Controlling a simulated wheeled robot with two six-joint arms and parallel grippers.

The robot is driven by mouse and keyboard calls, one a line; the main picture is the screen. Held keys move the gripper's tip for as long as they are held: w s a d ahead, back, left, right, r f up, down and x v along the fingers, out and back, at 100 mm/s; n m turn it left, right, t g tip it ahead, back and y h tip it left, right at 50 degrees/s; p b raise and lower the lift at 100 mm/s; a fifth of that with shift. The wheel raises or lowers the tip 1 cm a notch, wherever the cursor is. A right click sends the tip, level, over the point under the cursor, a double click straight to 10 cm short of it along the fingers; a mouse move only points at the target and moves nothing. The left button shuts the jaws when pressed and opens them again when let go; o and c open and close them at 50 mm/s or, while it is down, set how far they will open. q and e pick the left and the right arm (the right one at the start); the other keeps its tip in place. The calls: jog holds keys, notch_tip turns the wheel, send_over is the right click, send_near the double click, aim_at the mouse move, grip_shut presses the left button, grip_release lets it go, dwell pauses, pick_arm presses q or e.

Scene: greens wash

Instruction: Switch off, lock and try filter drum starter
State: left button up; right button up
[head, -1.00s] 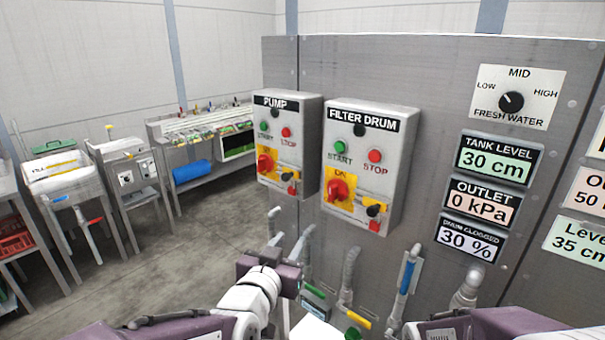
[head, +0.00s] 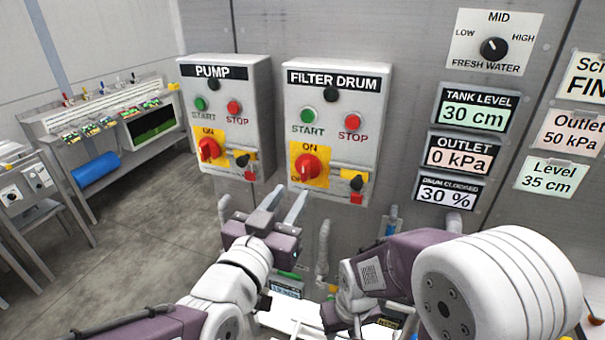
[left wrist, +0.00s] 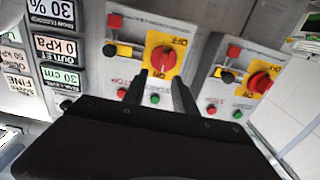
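The grey FILTER DRUM starter box (head: 335,115) is on the steel panel, with a green START button (head: 307,115) and a red STOP button (head: 352,121). Its red rotary handle (head: 307,167) sits on a yellow plate marked ON above; its exact setting is hard to read. Beside it are a yellow strip (head: 349,166), a black knob (head: 356,183) and a red block (head: 357,198). My left gripper (head: 291,190) is open and empty, below the box. In the left wrist view its fingers (left wrist: 160,76) lie near the red handle (left wrist: 161,62). My right gripper's fingers are hidden.
The similar PUMP starter (head: 223,90) is close on the left. Display plates (head: 474,109) and a FRESH WATER selector (head: 493,48) are on the right. Pipes and a blue-handled tool stand below the boxes. Racks and open floor (head: 150,230) are at left.

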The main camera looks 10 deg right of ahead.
aim_at(303, 173)
pick_arm(q)
jog(key=p+x, duration=0.1)
jog(key=x, duration=0.7)
jog(key=shift+w+p, duration=0.35)
jog(key=shift+w, duration=0.3)
jog(key=shift+f, duration=0.1)
grip_shut()
